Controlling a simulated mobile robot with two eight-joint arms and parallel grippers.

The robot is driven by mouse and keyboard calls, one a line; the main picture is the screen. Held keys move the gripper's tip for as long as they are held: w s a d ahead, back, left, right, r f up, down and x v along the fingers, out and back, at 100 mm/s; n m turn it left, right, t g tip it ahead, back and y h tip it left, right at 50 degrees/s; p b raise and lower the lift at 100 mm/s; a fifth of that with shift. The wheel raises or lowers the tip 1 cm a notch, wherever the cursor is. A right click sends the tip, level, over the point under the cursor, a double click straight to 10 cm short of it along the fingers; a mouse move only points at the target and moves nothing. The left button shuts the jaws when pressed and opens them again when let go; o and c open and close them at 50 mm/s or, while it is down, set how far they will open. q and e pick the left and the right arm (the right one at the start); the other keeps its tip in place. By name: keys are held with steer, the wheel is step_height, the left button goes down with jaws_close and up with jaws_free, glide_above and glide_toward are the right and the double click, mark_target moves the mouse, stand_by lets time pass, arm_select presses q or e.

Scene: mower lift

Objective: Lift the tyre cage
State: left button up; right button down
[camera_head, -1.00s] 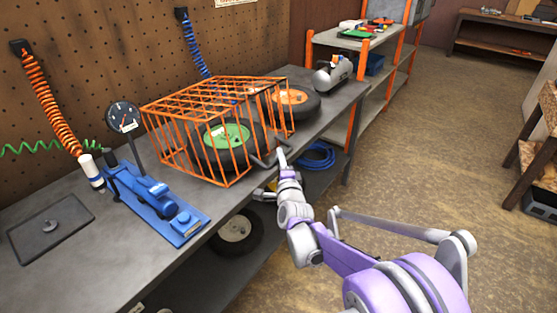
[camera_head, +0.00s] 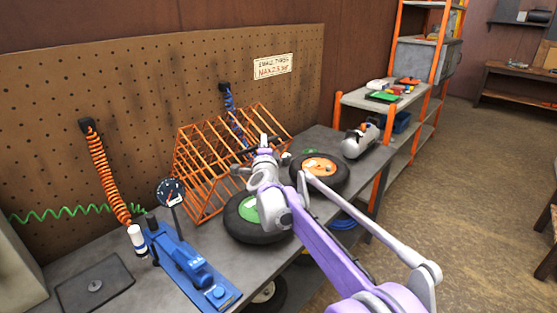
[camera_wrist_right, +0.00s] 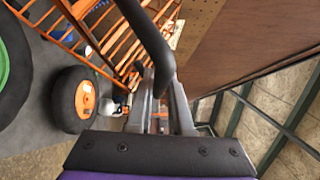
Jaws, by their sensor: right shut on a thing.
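The orange wire tyre cage (camera_head: 196,165) stands tilted up towards the pegboard, its front raised off the bench. My right gripper (camera_head: 262,150) is at the cage's raised front edge. In the right wrist view, the gripper (camera_wrist_right: 160,100) is shut on the cage's dark bar handle (camera_wrist_right: 150,40). A tyre with a green hub (camera_head: 248,208) and a tyre with an orange hub (camera_head: 320,166) lie uncovered on the bench below. My right arm hides part of the cage and of the green-hub tyre. My left gripper is not in view.
A blue tool with a dial gauge (camera_head: 172,192) stands on the bench (camera_head: 130,258), left of the tyres. An air compressor (camera_head: 358,142) sits at the far end. Coiled hoses hang on the pegboard (camera_head: 60,110). The floor at the right is clear.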

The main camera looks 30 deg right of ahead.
mark_target(253, 133)
steer(key=shift+n+g, duration=0.4)
steer(key=shift+n, duration=0.1)
steer(key=shift+w+a+r, duration=0.3)
steer(key=shift+w+r, duration=0.1)
steer(key=shift+w, duration=0.3)
steer(key=shift+w+a+r, duration=0.25)
steer(key=shift+w+r, duration=0.15)
steer(key=shift+w, duration=0.25)
steer(key=shift+w+a+r, duration=0.3)
steer(key=shift+w+r, duration=0.1)
steer(key=shift+w, duration=0.3)
steer(key=c, duration=0.8)
jaws_free()
steer(key=shift+y, duration=0.3)
steer(key=shift+c, duration=0.2)
steer(key=b+v, duration=0.1)
steer(key=v, duration=0.9)
steer(key=shift+s+a+b, duration=0.2)
steer(key=shift+s+b, duration=0.15)
